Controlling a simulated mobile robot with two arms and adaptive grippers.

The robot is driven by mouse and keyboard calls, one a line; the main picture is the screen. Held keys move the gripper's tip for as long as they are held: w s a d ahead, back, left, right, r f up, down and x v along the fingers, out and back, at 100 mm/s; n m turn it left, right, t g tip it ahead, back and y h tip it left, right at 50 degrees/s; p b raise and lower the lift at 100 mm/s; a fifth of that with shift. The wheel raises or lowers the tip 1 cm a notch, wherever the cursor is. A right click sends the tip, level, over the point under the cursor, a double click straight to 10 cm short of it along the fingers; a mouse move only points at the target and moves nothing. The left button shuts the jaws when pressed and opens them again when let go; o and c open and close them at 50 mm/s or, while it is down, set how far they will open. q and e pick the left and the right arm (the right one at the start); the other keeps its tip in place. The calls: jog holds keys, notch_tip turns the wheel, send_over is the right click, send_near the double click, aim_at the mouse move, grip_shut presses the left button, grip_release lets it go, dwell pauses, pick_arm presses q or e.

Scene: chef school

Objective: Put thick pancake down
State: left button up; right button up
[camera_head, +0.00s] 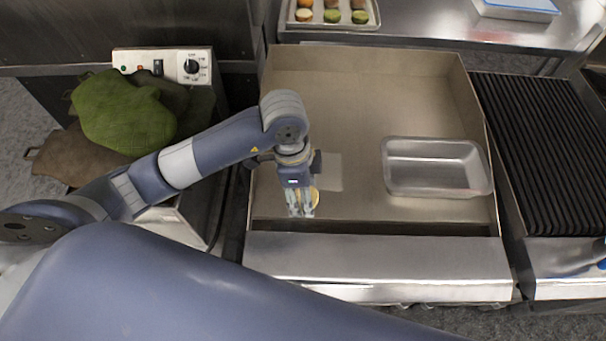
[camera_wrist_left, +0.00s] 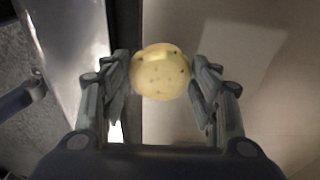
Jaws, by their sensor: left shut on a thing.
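The thick pancake (camera_wrist_left: 160,72) is round, pale yellow with small dark specks, and sits between the two fingers of my left gripper (camera_wrist_left: 161,82) in the left wrist view. In the head view, my left gripper (camera_head: 301,205) points down over the front left part of the flat griddle-like surface (camera_head: 360,95). A yellow edge of the pancake (camera_head: 316,197) shows beside the fingers. I cannot tell whether the pancake touches the surface below.
An empty metal pan (camera_head: 437,168) stands on the right of the surface. Low walls surround the surface, with a steel front ledge (camera_head: 380,262). A black ribbed grill (camera_head: 540,140) is at right, green cloth-like items (camera_head: 122,112) at left, and a food tray (camera_head: 300,22) behind.

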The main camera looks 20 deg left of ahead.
pick_arm(q)
jog(key=w, duration=0.2)
jog(key=w+a+p, duration=0.1)
jog(key=w, duration=0.2)
jog(key=shift+a+f, duration=0.1)
jog(key=shift+a, duration=0.1)
jog(key=shift+w+a+f, duration=0.15)
jog(key=shift+w+f, duration=0.05)
jog(key=shift+w, duration=0.25)
notch_tip(320, 180, down, 3)
jog(key=shift+r+p, duration=0.1)
jog(key=shift+p, duration=0.7)
jog(key=shift+f, duration=0.4)
pick_arm(e)
jog(key=r, duration=0.1)
jog(key=w+r, duration=0.1)
jog(key=r, duration=0.1)
jog(key=shift+w+a, duration=0.25)
pick_arm(q)
jog(key=o, duration=1)
